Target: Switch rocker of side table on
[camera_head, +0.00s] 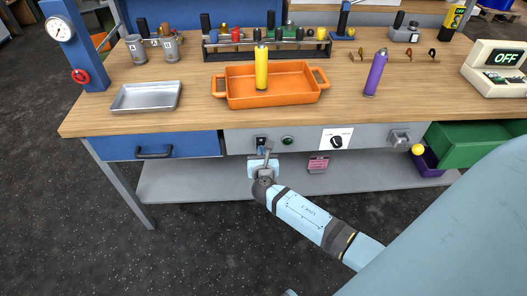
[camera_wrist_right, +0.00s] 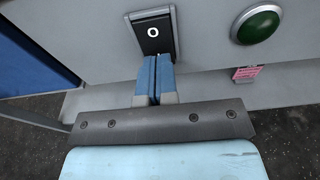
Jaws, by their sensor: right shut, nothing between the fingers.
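The black rocker switch (camera_head: 261,140) sits in the grey front panel of the wooden-topped table. In the right wrist view the rocker (camera_wrist_right: 153,33) shows a white "O" on its upper part. My right gripper (camera_head: 264,153) is just below the rocker in the head view. In the right wrist view its blue fingertips (camera_wrist_right: 154,65) are shut together, empty, at the rocker's lower edge; whether they touch it I cannot tell. A dark green round lamp (camera_wrist_right: 258,24) is to the right of the rocker. My left gripper is not in view.
A blue drawer (camera_head: 190,146) is left of the panel and an open green drawer (camera_head: 470,143) is right. An orange tray (camera_head: 290,92) and a display reading "OFF" (camera_head: 506,58) stand on the tabletop.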

